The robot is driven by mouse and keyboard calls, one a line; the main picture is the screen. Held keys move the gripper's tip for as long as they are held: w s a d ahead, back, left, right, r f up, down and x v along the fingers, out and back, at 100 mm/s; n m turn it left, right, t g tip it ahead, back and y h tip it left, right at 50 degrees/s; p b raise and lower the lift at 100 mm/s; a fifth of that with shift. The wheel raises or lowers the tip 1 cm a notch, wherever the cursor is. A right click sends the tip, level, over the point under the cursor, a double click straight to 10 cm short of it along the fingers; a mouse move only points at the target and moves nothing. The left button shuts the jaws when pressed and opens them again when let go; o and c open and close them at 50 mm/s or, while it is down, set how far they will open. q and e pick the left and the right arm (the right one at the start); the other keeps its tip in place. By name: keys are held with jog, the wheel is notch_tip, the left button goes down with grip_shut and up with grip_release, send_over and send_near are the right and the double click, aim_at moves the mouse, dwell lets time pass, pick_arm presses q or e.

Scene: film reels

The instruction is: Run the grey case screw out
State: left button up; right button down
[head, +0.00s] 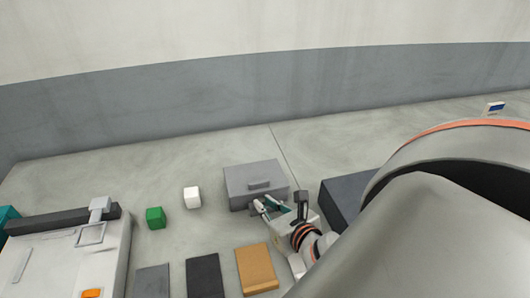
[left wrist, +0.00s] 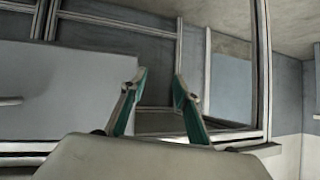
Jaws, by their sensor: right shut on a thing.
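The grey case (head: 240,176) is a box with a handle on its top, standing on the pale surface in the middle of the head view. My right gripper (head: 264,205) is at the case's front face, near its lower right part. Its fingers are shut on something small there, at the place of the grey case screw. The screw itself is too small and too covered by the fingers to make out. My left gripper (left wrist: 159,85) shows in the left wrist view with its teal fingers apart and nothing between them, away from the case.
A green cube (head: 155,217) and a white cube (head: 192,197) stand left of the case. Orange (head: 257,270), black (head: 203,276) and grey (head: 153,282) flat pieces lie in front. A dark box (head: 341,196) is right of the case. A pale machine (head: 115,250) stands at left.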

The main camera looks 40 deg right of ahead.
jog(key=shift+s+d+f+n+y, duration=0.1)
jog(key=shift+d+n+y, duration=0.15)
jog(key=shift+n+y, duration=1.15)
jog(key=shift+y, duration=0.2)
jog(key=c, duration=2)
grip_release()
